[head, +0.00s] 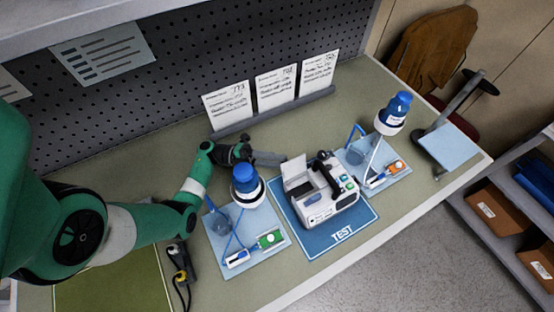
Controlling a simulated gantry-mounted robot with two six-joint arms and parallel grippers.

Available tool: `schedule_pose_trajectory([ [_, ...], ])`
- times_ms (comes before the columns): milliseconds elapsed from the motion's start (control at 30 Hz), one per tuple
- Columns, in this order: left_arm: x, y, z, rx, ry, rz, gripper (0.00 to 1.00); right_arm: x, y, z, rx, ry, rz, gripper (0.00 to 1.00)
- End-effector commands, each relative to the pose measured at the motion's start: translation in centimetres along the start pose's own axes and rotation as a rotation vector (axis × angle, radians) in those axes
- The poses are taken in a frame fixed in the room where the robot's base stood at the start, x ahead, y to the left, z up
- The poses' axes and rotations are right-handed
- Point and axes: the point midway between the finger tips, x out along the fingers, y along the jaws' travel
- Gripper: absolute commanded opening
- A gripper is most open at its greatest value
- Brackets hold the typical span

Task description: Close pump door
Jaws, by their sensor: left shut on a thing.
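The white infusion pump (333,205) stands on the blue TEST mat (341,236). Its pale door (294,173) stands open, raised on the left side of the pump body. My left gripper (281,159) reaches in from the left, behind the blue-capped bottle, with its grey fingers at the door's far upper edge. The fingers look shut on the door's edge, though the contact is small in this view. My right gripper does not show.
Blue-capped bottles on stands (246,186) (393,113) flank the pump, each over a pale blue tray (218,250) (399,180) with tubing. Label cards (276,88) stand behind. A black and yellow tool (180,262) lies front left.

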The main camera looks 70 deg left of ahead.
Motion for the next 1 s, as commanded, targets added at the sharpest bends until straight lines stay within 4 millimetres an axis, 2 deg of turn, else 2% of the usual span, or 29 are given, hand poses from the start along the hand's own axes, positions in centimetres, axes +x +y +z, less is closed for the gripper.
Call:
schedule_pose_trajectory([
  [267,0.3,-0.5,-0.3,0.057,0.0,0.056,0.0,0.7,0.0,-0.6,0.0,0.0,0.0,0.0],
  [667,1.5,-1.4,-1.5,0.257,0.0,0.256,0.0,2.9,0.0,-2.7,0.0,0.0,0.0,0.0],
  [1000,2.3,-1.4,-2.3,0.394,0.0,0.395,0.0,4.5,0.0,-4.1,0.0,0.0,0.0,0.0],
])
